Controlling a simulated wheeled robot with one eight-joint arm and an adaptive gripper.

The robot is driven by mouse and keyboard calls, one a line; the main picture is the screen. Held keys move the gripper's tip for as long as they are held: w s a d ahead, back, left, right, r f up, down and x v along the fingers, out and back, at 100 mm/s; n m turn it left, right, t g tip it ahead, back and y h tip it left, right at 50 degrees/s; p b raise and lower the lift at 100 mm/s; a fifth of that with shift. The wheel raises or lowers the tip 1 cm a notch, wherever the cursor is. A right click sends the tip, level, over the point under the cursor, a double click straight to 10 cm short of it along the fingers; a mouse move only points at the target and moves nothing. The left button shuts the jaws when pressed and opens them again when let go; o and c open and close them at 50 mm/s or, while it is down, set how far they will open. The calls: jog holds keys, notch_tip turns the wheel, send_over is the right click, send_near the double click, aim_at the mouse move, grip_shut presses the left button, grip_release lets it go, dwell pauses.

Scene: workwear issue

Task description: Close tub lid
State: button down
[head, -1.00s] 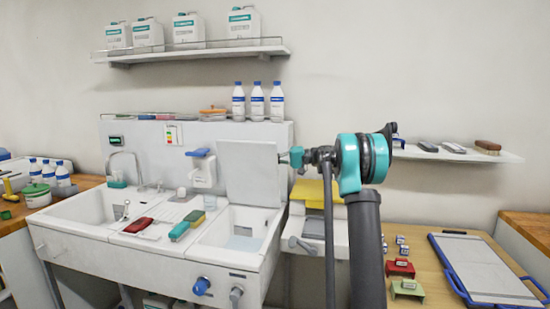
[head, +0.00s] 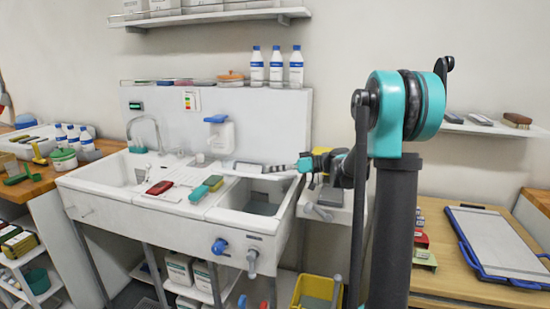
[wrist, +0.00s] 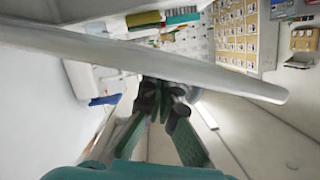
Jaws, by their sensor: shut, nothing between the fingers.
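The white tub lid (head: 247,170) shows nearly edge-on in the head view, hinged at the back of the right-hand tub (head: 226,222). It is partly lowered, with the tub interior visible below its front edge. My gripper (head: 303,164) is at the lid's right end in the head view. In the wrist view the lid (wrist: 225,78) crosses as a broad pale band, and my gripper (wrist: 160,100) has its fingers together right by its edge. Whether they touch it is hard to tell. The fingers hold nothing.
A soap dispenser (head: 217,133) hangs on the splashback behind the lid. Blue and grey valves sit on the tub front. A yellow bin (head: 316,292) stands below right.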

jog(key=shift+s+a+f+n+t, duration=0.15)
jog(key=shift+s+f+n, duration=0.15)
jog(key=shift+f, duration=0.45)
jog(key=shift+s+a+f+n+t, duration=0.15)
jog(key=shift+s+f+n, duration=0.15)
jog(key=shift+f, duration=0.45)
jog(key=shift+d, duration=0.1)
